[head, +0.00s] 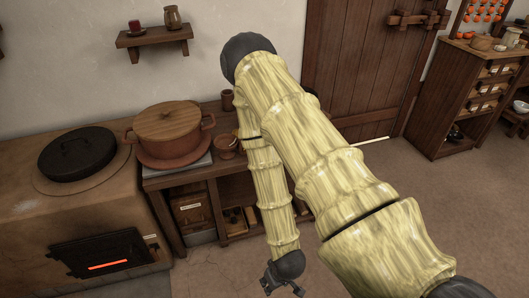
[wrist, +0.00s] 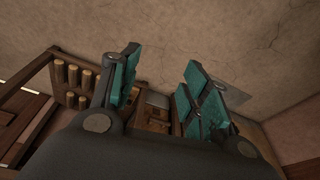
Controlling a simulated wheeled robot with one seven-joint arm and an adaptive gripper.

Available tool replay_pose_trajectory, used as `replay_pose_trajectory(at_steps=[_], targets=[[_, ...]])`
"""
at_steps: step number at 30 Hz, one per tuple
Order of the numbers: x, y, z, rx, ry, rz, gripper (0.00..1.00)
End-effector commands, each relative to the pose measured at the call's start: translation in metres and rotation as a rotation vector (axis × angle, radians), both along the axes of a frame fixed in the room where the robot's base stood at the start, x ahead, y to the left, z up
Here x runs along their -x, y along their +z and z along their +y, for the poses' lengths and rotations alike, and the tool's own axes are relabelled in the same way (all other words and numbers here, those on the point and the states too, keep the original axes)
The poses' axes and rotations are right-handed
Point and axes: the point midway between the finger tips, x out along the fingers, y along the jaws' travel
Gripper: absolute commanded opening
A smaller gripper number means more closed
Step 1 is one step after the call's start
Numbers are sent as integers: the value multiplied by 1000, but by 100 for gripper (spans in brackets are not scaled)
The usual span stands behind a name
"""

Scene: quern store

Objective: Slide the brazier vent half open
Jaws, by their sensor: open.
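The brazier (head: 60,211) is a clay-coloured block at the left of the head view. In its front is a dark metal vent (head: 98,252) with an orange glow in a narrow slot low down; I cannot tell its exact slide position. My gripper (head: 283,288) hangs low at the bottom middle of the head view, to the right of the vent and well apart from it. In the wrist view my gripper (wrist: 162,60) is open, with teal pads spread and nothing between them. I cannot make out the vent in the wrist view.
A black lid (head: 77,154) lies on the brazier top. A clay pot (head: 168,130) stands on the wooden bench (head: 160,183) to its right. A shelf with upright logs (wrist: 75,78) shows in the wrist view. Floor (head: 215,277) between gripper and brazier looks clear.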

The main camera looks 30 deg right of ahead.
Motion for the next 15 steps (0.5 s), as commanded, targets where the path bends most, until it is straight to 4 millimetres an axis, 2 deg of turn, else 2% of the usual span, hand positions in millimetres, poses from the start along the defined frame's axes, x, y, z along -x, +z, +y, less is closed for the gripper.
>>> replay_pose_trajectory(at_steps=[1,5,9,15], targets=[[-26,-15,-7,-2,-9,-63,46],[-84,-16,-26,2,-14,-210,46],[-141,-9,-49,12,-23,-367,46],[-211,10,-84,36,-40,-590,46]])
